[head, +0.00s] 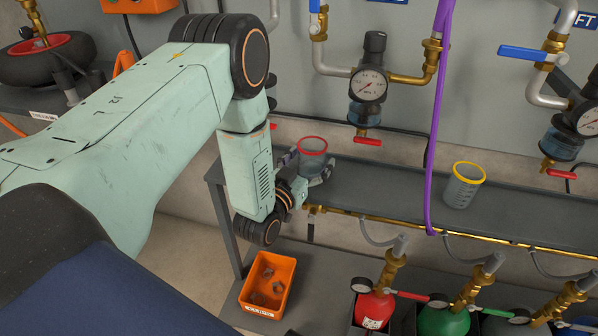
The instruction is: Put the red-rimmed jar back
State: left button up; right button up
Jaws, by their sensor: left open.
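The red-rimmed jar (313,158) is a clear grey cup with a red rim. It looks upright at the left end of the grey shelf (400,187). My left gripper (310,168) is at the jar, with fingers on both sides of its body. The jaws are open, and I cannot tell whether a finger touches the jar. The jar's lower part is hidden by the gripper. My right gripper is not in view.
A yellow-rimmed jar (463,186) stands further right on the shelf. A purple hose (437,120) hangs in front of the shelf between the jars. A gauge with a filter (368,85) is on the wall above. An orange bin (268,284) and gas cylinders (373,308) are below.

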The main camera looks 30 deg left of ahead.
pick_arm(q)
jog(key=s+p, duration=0.3)
jog(key=s, duration=0.8)
jog(key=shift+s, duration=0.2)
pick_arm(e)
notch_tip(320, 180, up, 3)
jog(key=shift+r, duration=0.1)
pick_arm(q)
jog(key=shift+w+d, duration=0.1)
jog(key=w+b, duration=0.3)
jog(key=w, duration=0.8)
jog(key=shift+w+f, duration=0.1)
jog(key=shift+w, duration=0.4)
jog(key=shift+s+r, duration=0.3)
jog(key=shift+r, duration=0.15)
jog(key=shift+w+f, duration=0.15)
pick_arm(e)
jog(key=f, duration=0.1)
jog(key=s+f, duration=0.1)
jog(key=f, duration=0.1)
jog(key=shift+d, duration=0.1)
